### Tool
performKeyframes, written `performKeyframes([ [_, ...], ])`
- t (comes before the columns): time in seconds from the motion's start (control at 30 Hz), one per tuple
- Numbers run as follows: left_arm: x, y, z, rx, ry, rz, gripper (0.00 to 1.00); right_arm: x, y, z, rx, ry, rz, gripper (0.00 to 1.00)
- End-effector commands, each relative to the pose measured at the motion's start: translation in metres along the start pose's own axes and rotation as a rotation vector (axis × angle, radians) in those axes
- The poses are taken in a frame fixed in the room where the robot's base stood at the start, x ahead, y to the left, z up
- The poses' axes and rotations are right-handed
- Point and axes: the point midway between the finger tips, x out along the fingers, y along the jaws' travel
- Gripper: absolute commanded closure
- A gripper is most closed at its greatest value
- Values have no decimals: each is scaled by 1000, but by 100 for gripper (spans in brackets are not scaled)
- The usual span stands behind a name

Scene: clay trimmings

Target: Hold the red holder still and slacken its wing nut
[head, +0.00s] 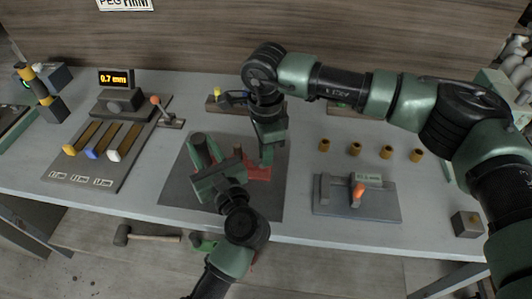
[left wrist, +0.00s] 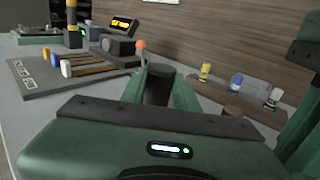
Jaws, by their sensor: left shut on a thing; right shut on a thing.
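The red holder (head: 259,174) lies on the dark mat (head: 172,187), partly hidden by my grippers. My left gripper (head: 204,150) comes in from the front. Its green fingers are shut around a dark upright cylinder (left wrist: 157,88), left of the visible red part. My right gripper (head: 266,156) reaches down from above, shut at the red holder, with a green finger against the red part. Its exact grip is hidden. A small brown piece (head: 237,149) stands between the grippers. I cannot tell whether it is the wing nut.
A board with three coloured handles (head: 112,155) and a lit display (head: 115,78) stand at the left. A grey fixture (head: 335,200) and several brass cylinders (head: 355,149) stand at the right. A rack with coloured pegs (left wrist: 235,90) is behind the mat.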

Motion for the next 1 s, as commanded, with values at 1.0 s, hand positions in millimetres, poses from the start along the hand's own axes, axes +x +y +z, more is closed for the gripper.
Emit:
performKeyframes([
  [1.0, 0, 0, -1, 3, 3, 0, 100, -1, -2, 0, -190, 0, -1, 70],
])
